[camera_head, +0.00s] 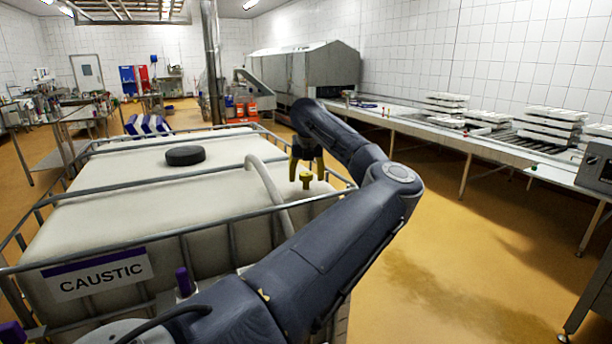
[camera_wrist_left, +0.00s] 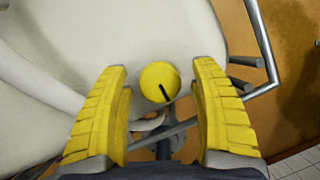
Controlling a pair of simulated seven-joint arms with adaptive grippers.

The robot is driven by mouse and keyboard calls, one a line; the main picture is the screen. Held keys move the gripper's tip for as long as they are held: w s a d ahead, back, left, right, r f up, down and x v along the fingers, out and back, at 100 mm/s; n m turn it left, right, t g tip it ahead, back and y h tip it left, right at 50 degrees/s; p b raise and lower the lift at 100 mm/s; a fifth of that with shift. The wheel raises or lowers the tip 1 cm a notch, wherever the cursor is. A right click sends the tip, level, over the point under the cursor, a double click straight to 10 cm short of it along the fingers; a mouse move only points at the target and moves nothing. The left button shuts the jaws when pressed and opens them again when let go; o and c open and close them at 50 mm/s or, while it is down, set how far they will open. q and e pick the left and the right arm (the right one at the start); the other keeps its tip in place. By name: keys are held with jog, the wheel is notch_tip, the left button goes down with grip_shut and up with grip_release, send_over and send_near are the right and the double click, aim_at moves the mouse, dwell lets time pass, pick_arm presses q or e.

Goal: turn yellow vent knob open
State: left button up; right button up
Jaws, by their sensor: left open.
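The yellow vent knob (camera_head: 306,178) stands on top of the white caustic tank (camera_head: 235,190), near its right side. In the left wrist view the knob (camera_wrist_left: 157,76) is a round yellow disc with a dark line pointing to the lower right. My left gripper (camera_head: 306,156) is above the knob, pointing down. Its yellow-padded fingers are open, one on each side of the knob in the left wrist view (camera_wrist_left: 163,68). I see no finger touching the knob; the height gap is hard to judge. My right gripper is out of view.
A metal cage rail (camera_head: 190,232) surrounds the tank top. A black round lid (camera_head: 185,155) sits farther left. The floor to the right is clear.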

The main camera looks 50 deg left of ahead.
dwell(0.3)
pick_arm(q)
jog(key=c, duration=1.2)
